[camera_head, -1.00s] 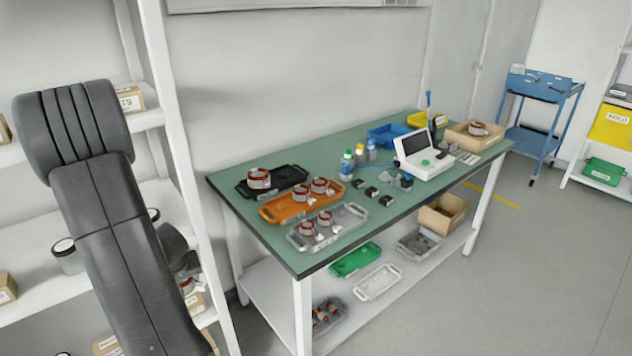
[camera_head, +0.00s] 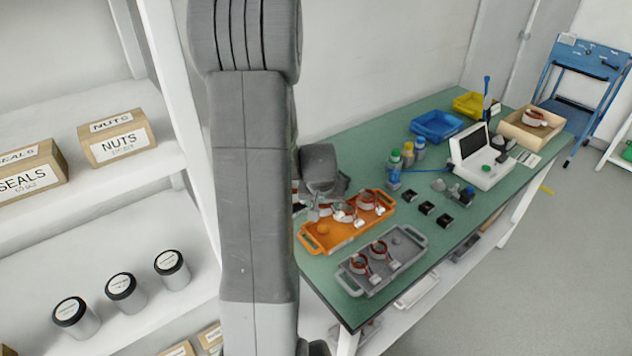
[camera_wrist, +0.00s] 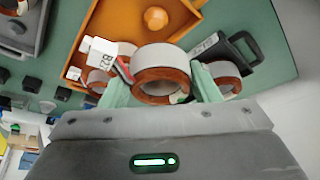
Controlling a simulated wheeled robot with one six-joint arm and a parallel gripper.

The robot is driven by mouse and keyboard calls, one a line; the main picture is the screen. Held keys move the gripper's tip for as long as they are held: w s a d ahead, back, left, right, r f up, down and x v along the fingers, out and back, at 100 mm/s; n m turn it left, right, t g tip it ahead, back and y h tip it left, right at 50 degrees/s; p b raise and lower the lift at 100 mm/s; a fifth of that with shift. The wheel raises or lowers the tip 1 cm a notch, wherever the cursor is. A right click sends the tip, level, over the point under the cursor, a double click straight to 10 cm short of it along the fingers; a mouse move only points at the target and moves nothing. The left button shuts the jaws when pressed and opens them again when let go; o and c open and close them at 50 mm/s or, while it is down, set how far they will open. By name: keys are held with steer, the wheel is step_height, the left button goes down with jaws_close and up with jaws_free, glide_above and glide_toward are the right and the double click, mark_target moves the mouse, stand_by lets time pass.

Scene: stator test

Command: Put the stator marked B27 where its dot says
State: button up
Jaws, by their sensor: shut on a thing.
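My gripper (camera_wrist: 160,92) has its pale green fingers closed around a copper-and-white ring stator (camera_wrist: 163,72) in the wrist view. A white tag beside it, partly readable as starting with B, seems joined to it by dark and red leads. The held stator is over or in the orange tray (camera_wrist: 185,22); I cannot tell if it touches. Another stator (camera_wrist: 97,82) sits on the left, and one (camera_wrist: 226,76) on the right by the black tray (camera_wrist: 240,50). In the head view the orange tray (camera_head: 312,240) shows stators, and the grey tray (camera_head: 352,284) holds two.
A green-topped table (camera_head: 440,215) carries small black blocks, bottles, a white device (camera_head: 482,170), blue (camera_head: 436,126) and yellow bins, and a cardboard box (camera_head: 532,128) with a stator. A shelf with boxes and jars stands left. My arm hides the table's left end.

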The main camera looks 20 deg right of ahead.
mark_target(324, 224)
steer(key=shift+d, duration=0.15)
steer(key=shift+s+f+b, duration=0.1)
steer(key=shift+f+b, duration=0.45)
steer(key=shift+f, duration=0.05)
steer(key=shift+f+b, duration=1.05)
steer(key=shift+f, duration=0.65)
steer(key=shift+s, duration=0.1)
steer(key=shift+f+b, duration=0.25)
steer(key=shift+b, duration=0.25)
steer(key=shift+f+b, duration=0.8)
steer(key=shift+b, duration=0.05)
steer(key=o, duration=1.1)
steer(key=shift+c, duration=0.2)
steer(key=shift+f, duration=0.1)
